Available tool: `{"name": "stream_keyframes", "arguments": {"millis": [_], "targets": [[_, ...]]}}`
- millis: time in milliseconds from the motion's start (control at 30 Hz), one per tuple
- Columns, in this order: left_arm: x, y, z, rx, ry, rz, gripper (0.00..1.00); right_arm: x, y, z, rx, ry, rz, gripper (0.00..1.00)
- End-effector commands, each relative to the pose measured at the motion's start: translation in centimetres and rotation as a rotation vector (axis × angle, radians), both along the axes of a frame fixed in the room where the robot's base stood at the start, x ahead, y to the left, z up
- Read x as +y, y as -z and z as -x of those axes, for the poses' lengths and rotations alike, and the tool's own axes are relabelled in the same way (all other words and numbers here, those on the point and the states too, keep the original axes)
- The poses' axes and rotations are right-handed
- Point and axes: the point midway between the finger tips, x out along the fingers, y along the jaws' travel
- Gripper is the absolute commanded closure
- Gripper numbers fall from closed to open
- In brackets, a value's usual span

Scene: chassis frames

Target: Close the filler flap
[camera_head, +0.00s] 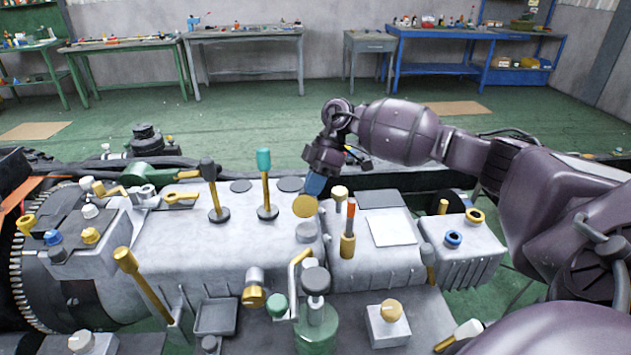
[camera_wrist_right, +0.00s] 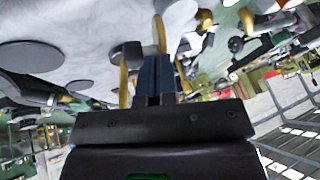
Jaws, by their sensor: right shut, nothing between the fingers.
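A round gold disc (camera_head: 304,206), which looks like the filler flap, stands raised on top of the grey chassis housing. A grey round neck (camera_head: 307,232) sits just below it. My right gripper (camera_head: 314,186) reaches down from above, with its blue fingertips right by the disc's upper edge; I cannot tell whether they touch it. The fingers are shut and empty, and they also show in the wrist view (camera_wrist_right: 158,72). In that view I cannot clearly make out the flap. My left gripper is not in view.
A red-tipped lever (camera_head: 349,230) and a pale-topped gold post (camera_head: 340,199) stand close right of my fingers. A green-topped lever (camera_head: 265,185) stands to the left. A black-capped green jar (camera_head: 316,320) stands in front. Workbenches (camera_head: 245,38) line the far wall.

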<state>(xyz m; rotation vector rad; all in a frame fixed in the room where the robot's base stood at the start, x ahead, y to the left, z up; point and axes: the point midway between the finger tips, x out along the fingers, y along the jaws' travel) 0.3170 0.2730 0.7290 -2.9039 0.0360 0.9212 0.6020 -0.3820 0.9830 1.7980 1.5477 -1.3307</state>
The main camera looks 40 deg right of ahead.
Motion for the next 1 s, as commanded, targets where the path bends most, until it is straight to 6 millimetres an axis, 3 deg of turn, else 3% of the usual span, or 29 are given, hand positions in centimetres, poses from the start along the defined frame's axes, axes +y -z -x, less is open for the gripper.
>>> {"name": "stream_keyframes", "arguments": {"millis": [300,533,1000], "targets": [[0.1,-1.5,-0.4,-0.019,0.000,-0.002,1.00,0.3,-0.5,0.1,-0.066,-0.001,0.039,1.00],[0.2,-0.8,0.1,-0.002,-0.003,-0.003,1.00,0.3,-0.2,0.0,-0.076,0.000,0.046,1.00],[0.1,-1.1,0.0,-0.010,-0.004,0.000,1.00,0.3,-0.2,0.0,-0.076,0.000,0.046,1.00]]}}
